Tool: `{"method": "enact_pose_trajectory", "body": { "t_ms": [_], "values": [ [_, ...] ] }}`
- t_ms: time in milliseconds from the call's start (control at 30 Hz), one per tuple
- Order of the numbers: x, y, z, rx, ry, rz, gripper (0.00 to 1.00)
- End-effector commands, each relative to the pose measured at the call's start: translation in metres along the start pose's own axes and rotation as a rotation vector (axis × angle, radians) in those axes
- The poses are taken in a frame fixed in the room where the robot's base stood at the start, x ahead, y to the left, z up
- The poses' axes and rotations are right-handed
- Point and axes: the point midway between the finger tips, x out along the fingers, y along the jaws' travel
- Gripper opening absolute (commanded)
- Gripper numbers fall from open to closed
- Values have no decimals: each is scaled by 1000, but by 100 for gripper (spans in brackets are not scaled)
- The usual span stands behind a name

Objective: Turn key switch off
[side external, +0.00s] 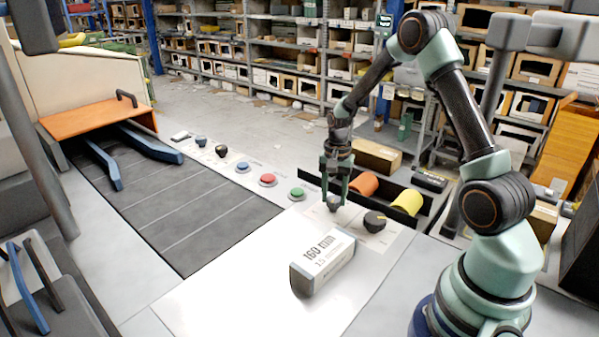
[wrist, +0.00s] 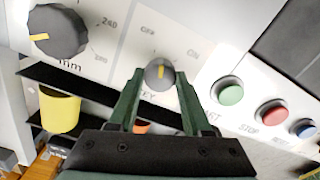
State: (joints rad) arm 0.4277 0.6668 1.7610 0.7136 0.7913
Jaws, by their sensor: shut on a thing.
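The key switch (wrist: 159,73) is a small round grey knob with a yellow mark, on a pale panel with "OFF", "ON" and "KEY" lettering around it. In the wrist view the mark points roughly straight up, nearer the "OFF" lettering than the "ON". My gripper (wrist: 159,82) is shut on the knob, with one green finger on each side. In the side view my gripper (side external: 334,196) points down at the switch (side external: 333,204), whose upper part is partly hidden by the fingers.
A larger black dial (side external: 375,221) stands close beside the switch. Green (side external: 297,194), red (side external: 268,180) and blue (side external: 242,168) buttons line the panel. A grey box (side external: 322,262) marked "160 mm" lies in front. Orange (side external: 363,184) and yellow (side external: 407,202) rolls sit behind.

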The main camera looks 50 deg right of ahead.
Motion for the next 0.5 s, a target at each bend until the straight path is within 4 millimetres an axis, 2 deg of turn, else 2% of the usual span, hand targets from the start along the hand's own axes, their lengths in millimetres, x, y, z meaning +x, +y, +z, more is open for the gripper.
{"method": "enact_pose_trajectory", "body": {
  "t_ms": [200, 500],
  "values": [
    [-1, 0, 0, -186, 0, 0, 0],
    [-1, 0, 0, -367, -1, 0, 0]
  ]
}}
